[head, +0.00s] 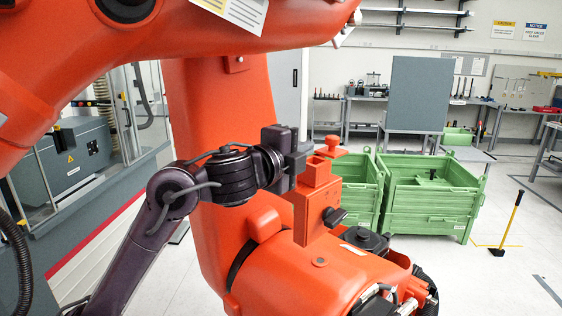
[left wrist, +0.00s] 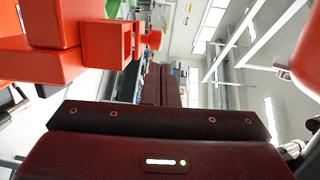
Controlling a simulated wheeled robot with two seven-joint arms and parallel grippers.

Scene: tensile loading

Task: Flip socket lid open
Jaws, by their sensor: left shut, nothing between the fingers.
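The orange socket (head: 316,205) stands upright on the big orange machine arm, with a square box-shaped top and a dark knob on its side. An orange lid piece with a round knob (head: 331,147) shows at its top, just behind the box; I cannot tell its exact angle. My left gripper (head: 301,156) is shut and empty, close to the left of the socket's top. Whether it touches is unclear. In the left wrist view the socket's box (left wrist: 121,45) and the red round knob (left wrist: 153,40) lie left of my shut fingers (left wrist: 161,86). My right gripper is out of view.
The large orange machine arm (head: 215,190) fills the space around and below the socket and also passes overhead. Green crates (head: 430,205) stand on the floor behind, beside a yellow-handled tool (head: 512,222). Grey workbenches line the back wall. Free floor shows at right.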

